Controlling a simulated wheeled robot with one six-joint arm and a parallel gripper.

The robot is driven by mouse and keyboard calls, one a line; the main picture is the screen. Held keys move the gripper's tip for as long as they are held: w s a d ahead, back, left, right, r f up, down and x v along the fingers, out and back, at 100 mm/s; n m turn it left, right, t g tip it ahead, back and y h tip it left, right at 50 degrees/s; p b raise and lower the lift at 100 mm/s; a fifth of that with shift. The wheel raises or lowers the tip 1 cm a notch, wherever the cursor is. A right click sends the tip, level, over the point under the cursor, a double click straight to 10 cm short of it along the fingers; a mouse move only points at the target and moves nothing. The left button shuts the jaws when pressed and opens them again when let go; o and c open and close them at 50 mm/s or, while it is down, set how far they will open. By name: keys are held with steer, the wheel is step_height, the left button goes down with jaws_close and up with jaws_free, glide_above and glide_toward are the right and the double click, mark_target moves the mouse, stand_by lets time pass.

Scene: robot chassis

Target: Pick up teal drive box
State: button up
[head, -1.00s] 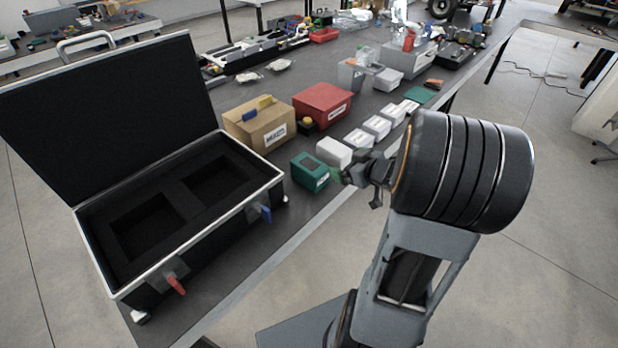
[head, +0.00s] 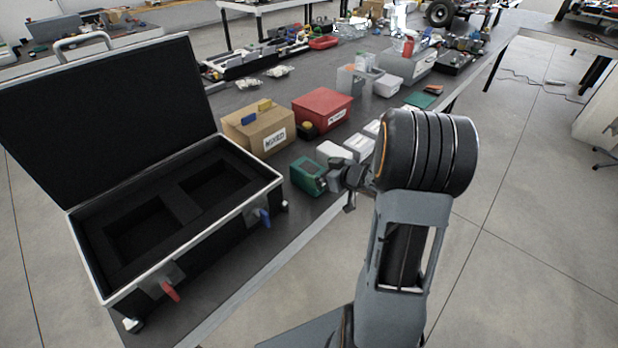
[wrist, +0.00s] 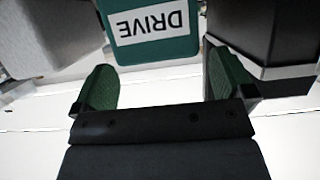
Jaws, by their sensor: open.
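The teal drive box (head: 307,176) sits on the dark table, right of the black case and in front of the white boxes. In the wrist view the teal drive box (wrist: 150,30) shows at the top centre, its white DRIVE label upside down. My gripper (head: 338,178) is close beside the box's right side in the head view. In the wrist view my gripper (wrist: 162,85) is open, with green pads left and right. The box lies just beyond the fingertips, roughly between them. I cannot tell whether either finger touches it.
A black case (head: 180,300) with an open lid and two foam recesses stands at left. A cardboard box (head: 245,143) labelled MIXED and a red box (head: 322,101) stand behind the teal box. White boxes (head: 358,146) stand close by on the right. Bare table lies in front.

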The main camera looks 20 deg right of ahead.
mark_target(312, 169)
steer(key=x, duration=0.4)
steer(key=shift+a, duration=0.1)
steer(key=c, duration=1.2)
steer(key=shift+r, duration=0.1)
steer(key=shift+c, duration=0.4)
